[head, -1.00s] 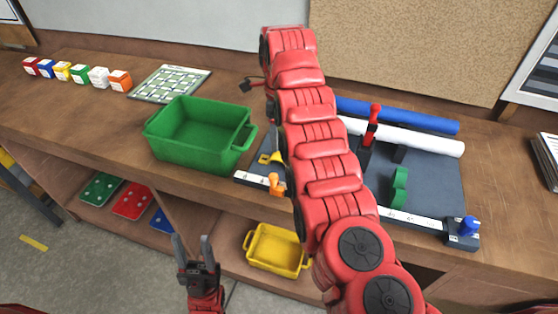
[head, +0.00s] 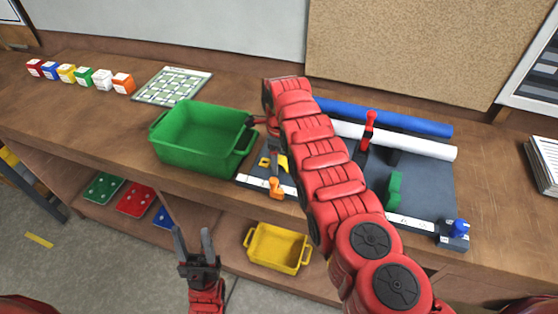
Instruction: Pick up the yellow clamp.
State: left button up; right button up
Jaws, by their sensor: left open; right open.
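The yellow clamp (head: 282,162) stands near the left end of the dark grey board (head: 425,195), beside the orange clamp (head: 275,188). My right arm reaches across the board, and its forearm covers part of it. My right gripper (head: 251,122) is mostly hidden behind the arm; a dark tip shows above the clamp, by the green bin's right handle. It is open and I see nothing in it. Whether it touches the bin is unclear. My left gripper (head: 193,238) is open and empty, low in front of the bench.
The green bin (head: 190,158) stands close left of the yellow clamp. A red clamp (head: 368,128), a green clamp (head: 394,190) and a blue clamp (head: 459,229) stand on the board. Blue and white rolls (head: 420,145) lie along its back. A yellow bin (head: 272,262) sits on the shelf below.

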jog(key=shift+f, duration=0.2)
jog(key=shift+c, duration=0.2)
grip_shut()
jog(key=shift+r, duration=0.2)
dwell(0.3)
